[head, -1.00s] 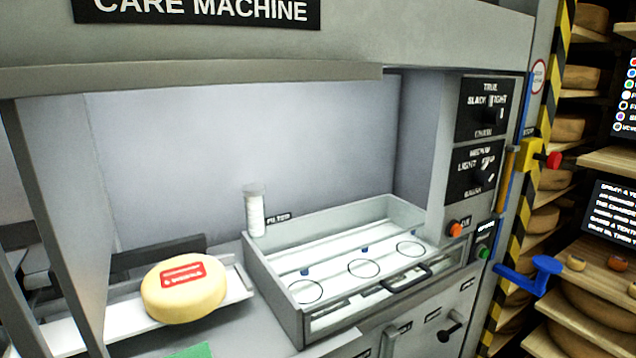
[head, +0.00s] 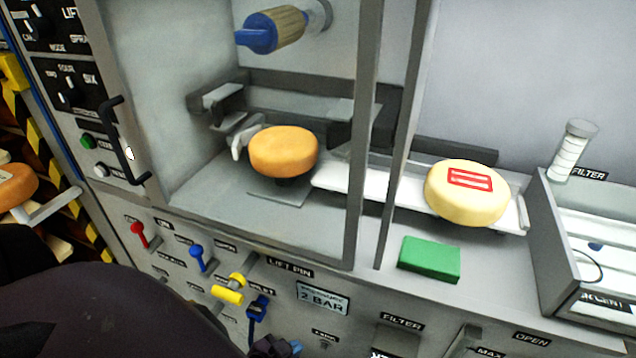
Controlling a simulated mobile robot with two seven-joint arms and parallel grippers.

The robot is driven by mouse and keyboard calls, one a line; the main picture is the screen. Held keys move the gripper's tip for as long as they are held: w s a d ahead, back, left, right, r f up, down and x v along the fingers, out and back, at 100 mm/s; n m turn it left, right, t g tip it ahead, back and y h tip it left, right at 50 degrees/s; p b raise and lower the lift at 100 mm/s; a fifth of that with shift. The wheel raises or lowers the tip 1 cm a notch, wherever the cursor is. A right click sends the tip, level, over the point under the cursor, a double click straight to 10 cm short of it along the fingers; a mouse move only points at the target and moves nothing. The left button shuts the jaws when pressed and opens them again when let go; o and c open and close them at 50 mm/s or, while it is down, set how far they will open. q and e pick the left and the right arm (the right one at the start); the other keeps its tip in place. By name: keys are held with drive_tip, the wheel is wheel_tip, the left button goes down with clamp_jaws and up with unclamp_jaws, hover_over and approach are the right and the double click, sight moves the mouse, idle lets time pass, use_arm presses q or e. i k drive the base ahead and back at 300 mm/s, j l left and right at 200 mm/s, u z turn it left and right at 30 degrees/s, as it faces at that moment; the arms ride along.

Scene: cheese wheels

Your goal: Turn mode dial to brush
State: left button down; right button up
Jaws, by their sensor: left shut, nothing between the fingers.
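My left arm is the large dark shape at the bottom left. My left gripper (head: 275,347) seems to be the small dark part at the bottom edge, shut and empty, far below the dial and apart from it. My right gripper is not in view.
A second dial (head: 70,97) sits below the mode dial. A black door handle (head: 124,140) sticks out beside the green button (head: 88,142). Red, blue and yellow levers (head: 197,257) line the lower front. An orange cheese wheel (head: 284,151) stands inside the cabinet.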

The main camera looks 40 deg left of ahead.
sight(38, 28)
drive_tip(key=u, duration=1.1)
